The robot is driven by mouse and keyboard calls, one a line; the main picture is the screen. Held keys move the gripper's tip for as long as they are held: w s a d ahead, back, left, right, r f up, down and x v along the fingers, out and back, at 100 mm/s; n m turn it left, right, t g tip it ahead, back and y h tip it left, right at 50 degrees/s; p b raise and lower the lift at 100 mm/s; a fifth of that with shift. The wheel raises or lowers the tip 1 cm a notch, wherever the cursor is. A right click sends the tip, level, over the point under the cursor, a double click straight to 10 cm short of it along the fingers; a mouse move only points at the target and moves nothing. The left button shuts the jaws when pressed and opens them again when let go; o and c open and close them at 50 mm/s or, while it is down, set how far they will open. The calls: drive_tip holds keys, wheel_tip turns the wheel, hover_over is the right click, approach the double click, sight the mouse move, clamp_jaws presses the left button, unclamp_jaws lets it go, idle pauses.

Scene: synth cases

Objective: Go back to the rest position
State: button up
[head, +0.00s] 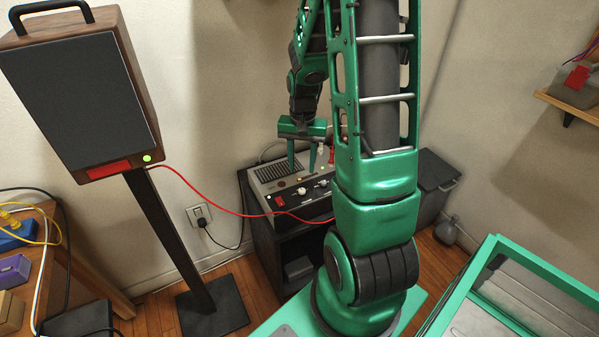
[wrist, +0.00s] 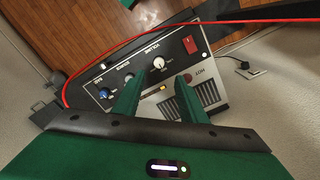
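My gripper (head: 301,172) is over the front of a grey and black amplifier box, seen in the head view. Its two green fingers point down and stand apart with nothing between them. It also shows in the wrist view (wrist: 158,82), open above the panel with its knobs and red switch (wrist: 190,45). The amplifier (head: 265,174) also fills the middle of the wrist view (wrist: 207,75). I cannot tell whether a fingertip touches it. My green arm hides the amplifier's right part in the head view.
The amplifier stands on a black cabinet (head: 268,250). A speaker (head: 75,95) with a lit green light stands on a black post at left. A red cable (head: 215,205) runs from the speaker to the amplifier. A green-framed case (head: 480,275) is at lower right, a wall shelf (head: 568,106) at right.

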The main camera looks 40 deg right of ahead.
drive_tip(key=shift+r, duration=0.35)
idle(0.3)
drive_tip(key=s+a+r+n, duration=0.2)
drive_tip(key=s+a+r, duration=0.2)
drive_tip(key=s+r, duration=0.3)
drive_tip(key=s+a+r+n, duration=0.2)
drive_tip(key=s+a+r, duration=0.2)
drive_tip(key=s, duration=0.9)
wheel_tip(320, 180, up, 3)
drive_tip(key=shift+a+r, duration=0.15)
drive_tip(key=shift+s, duration=0.1)
